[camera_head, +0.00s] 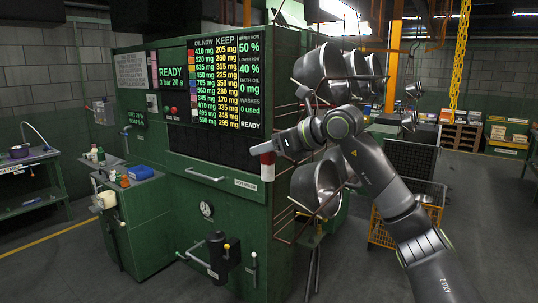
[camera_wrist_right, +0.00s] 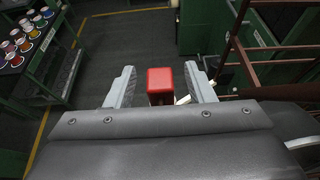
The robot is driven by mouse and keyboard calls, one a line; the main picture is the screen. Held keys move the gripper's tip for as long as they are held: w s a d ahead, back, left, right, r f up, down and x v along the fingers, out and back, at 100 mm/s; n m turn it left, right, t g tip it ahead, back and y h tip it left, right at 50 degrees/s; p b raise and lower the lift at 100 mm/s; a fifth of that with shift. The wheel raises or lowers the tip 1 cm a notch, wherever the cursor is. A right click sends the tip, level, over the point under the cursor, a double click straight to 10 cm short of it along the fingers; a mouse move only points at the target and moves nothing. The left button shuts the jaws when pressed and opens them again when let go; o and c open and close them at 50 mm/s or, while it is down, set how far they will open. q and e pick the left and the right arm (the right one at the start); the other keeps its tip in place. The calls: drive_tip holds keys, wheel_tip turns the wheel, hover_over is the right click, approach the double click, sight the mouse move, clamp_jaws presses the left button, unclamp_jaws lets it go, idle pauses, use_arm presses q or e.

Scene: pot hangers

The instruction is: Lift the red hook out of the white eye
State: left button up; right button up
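A red block-shaped piece (camera_wrist_right: 160,80), which I take to be part of the red hook, lies between the two fingers of my right gripper (camera_wrist_right: 161,86) in the right wrist view. Gaps show on both sides of it, so the gripper is open around it. A small white piece (camera_wrist_right: 183,100) shows beside its lower right; I cannot tell whether it is the white eye. In the head view, a red and white piece (camera_head: 267,158) shows at the tip of my right gripper (camera_head: 281,147), by the green cabinet's corner. The hook's lower end is hidden. My left gripper is not in view.
Several metal pots (camera_head: 320,188) hang on a rusty rod rack (camera_head: 285,215) close to my right forearm. The green cabinet (camera_head: 237,215) stands left of the rack. A side bench (camera_head: 150,215) with bottles is farther left. Floor at front right is clear.

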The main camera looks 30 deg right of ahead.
clamp_jaws()
idle(0.3)
wheel_tip(320, 180, up, 18)
drive_tip(key=s+d+b, duration=0.3)
drive_tip(key=s+d, duration=0.1)
drive_tip(key=s, duration=0.5)
drive_tip(key=shift+s, duration=0.15)
idle(0.9)
drive_tip(key=shift+a, duration=0.1)
